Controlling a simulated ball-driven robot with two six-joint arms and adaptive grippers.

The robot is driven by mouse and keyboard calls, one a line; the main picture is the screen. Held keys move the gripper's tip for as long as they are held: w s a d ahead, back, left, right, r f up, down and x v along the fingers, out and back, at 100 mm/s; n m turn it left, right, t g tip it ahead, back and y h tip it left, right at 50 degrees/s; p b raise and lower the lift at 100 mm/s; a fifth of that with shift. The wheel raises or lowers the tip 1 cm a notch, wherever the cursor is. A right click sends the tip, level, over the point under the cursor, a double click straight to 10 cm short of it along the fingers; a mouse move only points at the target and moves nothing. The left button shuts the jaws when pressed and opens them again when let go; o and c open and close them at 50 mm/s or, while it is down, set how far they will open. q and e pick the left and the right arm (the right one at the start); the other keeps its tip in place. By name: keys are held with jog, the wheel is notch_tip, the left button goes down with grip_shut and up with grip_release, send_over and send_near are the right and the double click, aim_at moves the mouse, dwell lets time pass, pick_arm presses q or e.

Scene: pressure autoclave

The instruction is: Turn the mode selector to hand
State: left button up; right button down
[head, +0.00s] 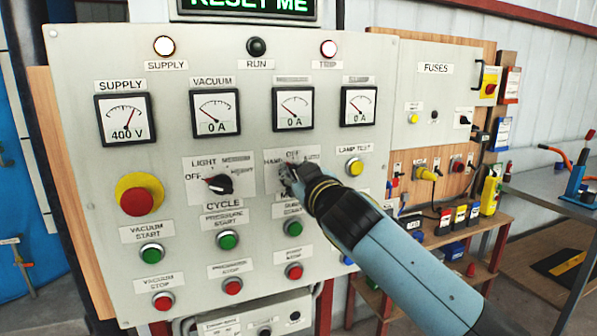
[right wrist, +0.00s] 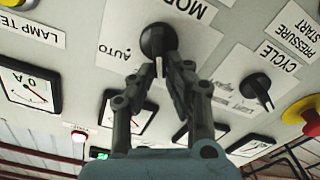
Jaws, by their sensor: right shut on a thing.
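The mode selector (right wrist: 158,40) is a black knob with a white mark, below the upside-down MODE lettering in the right wrist view. My right gripper (right wrist: 158,78) is shut on its handle, with a finger on either side. The white mark points straight down in that view, between the AUTO label (right wrist: 122,52) and the side covered by the fingers. In the head view my right gripper (head: 289,176) covers most of the selector. There the HAND label (head: 272,158) shows partly to its left, with OFF above. My left gripper is not in view.
On the panel (head: 75,75), the light selector (head: 219,184) and a red emergency button (head: 138,195) lie to the left. The yellow lamp test button (head: 354,167) is to the right. Green (head: 293,228) and red (head: 294,271) buttons sit below my gripper.

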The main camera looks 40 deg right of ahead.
jog(key=n, duration=0.4)
jog(key=shift+w+a+f+n, duration=0.1)
jog(key=shift+a+f+n, duration=0.2)
jog(key=shift+a, duration=0.05)
dwell(0.4)
jog(key=c, duration=1.4)
grip_release()
jog(key=shift+o, duration=0.2)
jog(key=v, duration=1.2)
jog(key=shift+f, duration=0.15)
